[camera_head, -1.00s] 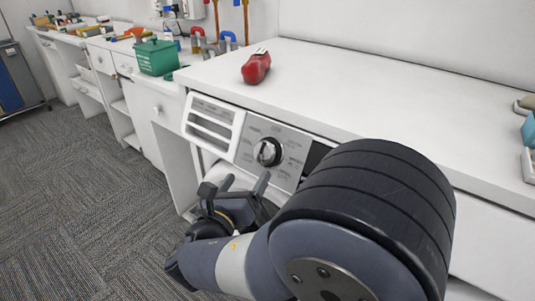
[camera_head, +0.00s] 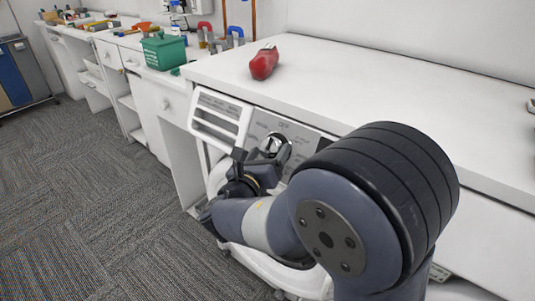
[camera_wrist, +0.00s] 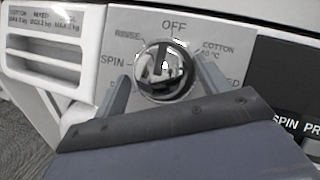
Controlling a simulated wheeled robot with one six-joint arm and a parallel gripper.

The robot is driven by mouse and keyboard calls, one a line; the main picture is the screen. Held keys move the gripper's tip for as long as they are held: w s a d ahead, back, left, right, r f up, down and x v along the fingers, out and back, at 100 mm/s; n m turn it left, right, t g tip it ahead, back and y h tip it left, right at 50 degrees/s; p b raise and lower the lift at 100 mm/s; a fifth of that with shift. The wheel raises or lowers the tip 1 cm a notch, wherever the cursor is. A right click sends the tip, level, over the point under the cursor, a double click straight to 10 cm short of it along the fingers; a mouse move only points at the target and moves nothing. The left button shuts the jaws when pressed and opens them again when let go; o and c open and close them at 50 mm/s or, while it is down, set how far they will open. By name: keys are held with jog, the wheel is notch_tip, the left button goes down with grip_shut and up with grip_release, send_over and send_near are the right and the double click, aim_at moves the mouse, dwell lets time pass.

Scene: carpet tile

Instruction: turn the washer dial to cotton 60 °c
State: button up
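The washer dial (camera_wrist: 163,68) is a round chrome knob on the grey control panel (camera_wrist: 125,22). In the wrist view OFF is printed above it, RINSE and SPIN to its left, and COTTON 60 °C at its upper right. Its pointer direction is unclear amid reflections. My gripper (camera_wrist: 161,78) is open, with one finger on each side of the dial; I cannot tell whether either touches it. In the head view the dial (camera_head: 275,146) is partly hidden behind my gripper (camera_head: 263,157).
A white detergent drawer front (camera_head: 219,117) is left of the panel. A red object (camera_head: 264,63) lies on the white worktop (camera_head: 370,95) above. A green box (camera_head: 164,52) stands on the bench further left. Carpet (camera_head: 90,190) at the left is clear.

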jog(key=c, duration=0.8)
jog(key=shift+f+m+b, duration=0.1)
jog(key=shift+m+b, duration=0.2)
jog(key=shift+a+f+m+h+b, duration=0.1)
jog(key=shift+m+h+b, duration=0.3)
jog(key=shift+m+h, duration=0.2)
jog(key=m, duration=0.1)
jog(key=m+h+b, duration=0.1)
jog(key=m, duration=0.1)
jog(key=shift+w+a+g+h, duration=0.1)
jog(key=shift+g+h, duration=0.2)
jog(key=shift+w+a+m+g+h+b, duration=0.15)
jog(key=shift+m+g+h, duration=0.35)
jog(key=shift+m, duration=0.7)
jog(key=shift+s+m+g+h+b, duration=0.1)
jog(key=shift+m+g+h+b, duration=0.2)
jog(key=shift+m+h, duration=0.65)
jog(key=shift+w+a+m+g+h+b, duration=0.1)
jog(key=shift+m+g+h, duration=0.3)
jog(key=shift+m, duration=1.05)
jog(key=shift+d, duration=0.1)
jog(key=o, duration=1)
